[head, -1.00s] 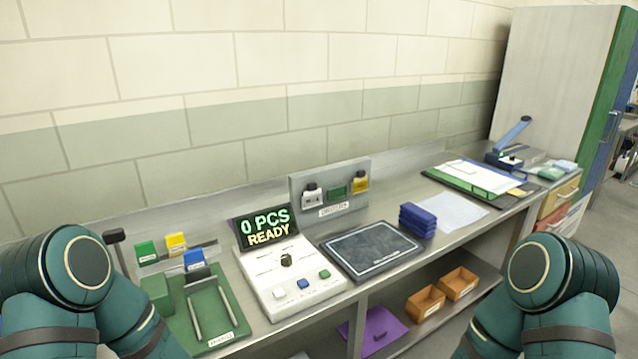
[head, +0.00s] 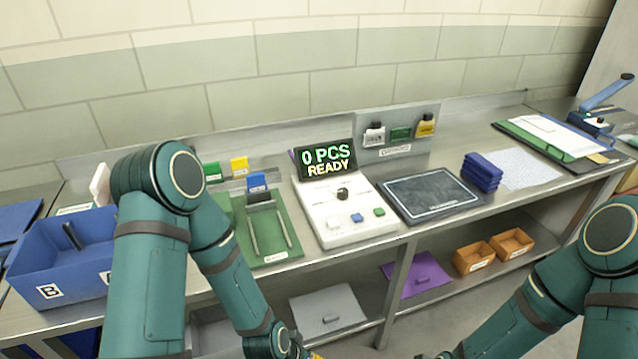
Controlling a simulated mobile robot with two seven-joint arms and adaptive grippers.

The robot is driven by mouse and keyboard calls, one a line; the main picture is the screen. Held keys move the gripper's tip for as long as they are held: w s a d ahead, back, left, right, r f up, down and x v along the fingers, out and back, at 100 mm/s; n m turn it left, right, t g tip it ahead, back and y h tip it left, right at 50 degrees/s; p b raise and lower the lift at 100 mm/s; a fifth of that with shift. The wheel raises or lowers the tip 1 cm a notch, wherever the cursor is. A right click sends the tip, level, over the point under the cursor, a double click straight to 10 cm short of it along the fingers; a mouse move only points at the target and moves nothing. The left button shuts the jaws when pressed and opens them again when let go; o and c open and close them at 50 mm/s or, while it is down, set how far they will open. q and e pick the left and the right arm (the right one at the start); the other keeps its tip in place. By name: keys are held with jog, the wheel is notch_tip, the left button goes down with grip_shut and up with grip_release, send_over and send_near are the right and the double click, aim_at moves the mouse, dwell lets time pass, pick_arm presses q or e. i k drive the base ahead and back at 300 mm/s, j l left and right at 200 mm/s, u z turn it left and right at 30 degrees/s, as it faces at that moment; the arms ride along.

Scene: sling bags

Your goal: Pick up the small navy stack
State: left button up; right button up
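The small navy stack (head: 482,172) sits on the metal bench, just right of the dark weighing plate (head: 430,196) and left of a white sheet. It looks like several flat navy pieces piled up. My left arm comes in from the left and reaches down past the bench front; its gripper is at the bottom edge, mostly cut off. My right arm is at the lower right; its gripper is not clearly visible. Neither gripper is near the stack.
A counter with a display reading "0 PCS READY" (head: 327,160) stands mid-bench. A green fixture (head: 268,232) and a blue bin (head: 58,262) are at left. Orange bins (head: 474,257) sit on the lower shelf. A white sheet (head: 530,168) and green folder lie at right.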

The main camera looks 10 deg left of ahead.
aim_at(482, 173)
jog(key=i+l, duration=0.25)
jog(key=l, duration=0.2)
jog(key=i+l, duration=0.25)
jog(key=l, duration=0.2)
jog(key=i+l, duration=0.25)
jog(key=l, duration=0.15)
jog(key=i+l, duration=0.25)
jog(key=l, duration=0.2)
